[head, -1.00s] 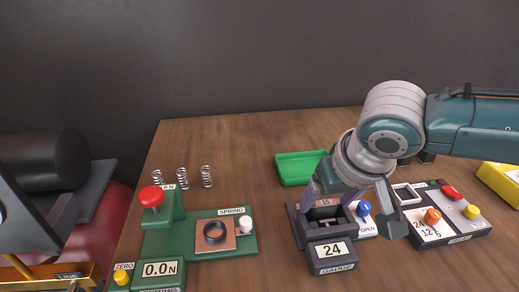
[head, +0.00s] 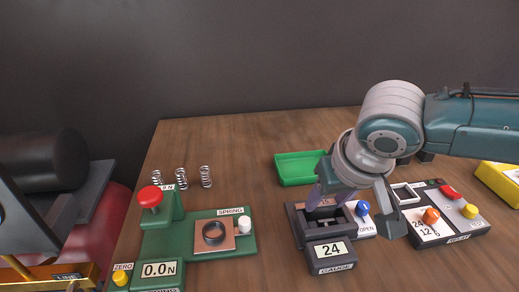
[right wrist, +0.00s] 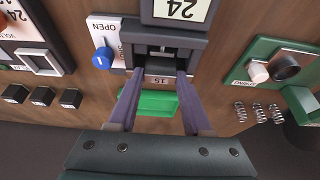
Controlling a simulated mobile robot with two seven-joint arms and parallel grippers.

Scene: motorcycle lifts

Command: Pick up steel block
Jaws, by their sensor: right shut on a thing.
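My right gripper (head: 326,204) reaches down over the dark gauge fixture (head: 317,248), whose display reads 24. Its purple fingers also show in the right wrist view (right wrist: 159,77), on either side of a small grey block with a marked face (right wrist: 161,81), which I take to be the steel block. The fingers are shut on it at the fixture's slot. The block is mostly hidden in the head view, and I cannot tell whether it is clear of the fixture. My left gripper is not in view.
A green tray (head: 297,169) lies behind the fixture. A panel with coloured buttons (head: 440,215) stands to the right, and a green spring tester (head: 190,247) to the left. Several small dark blocks (right wrist: 41,96) and loose springs (head: 181,178) lie on the wooden table.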

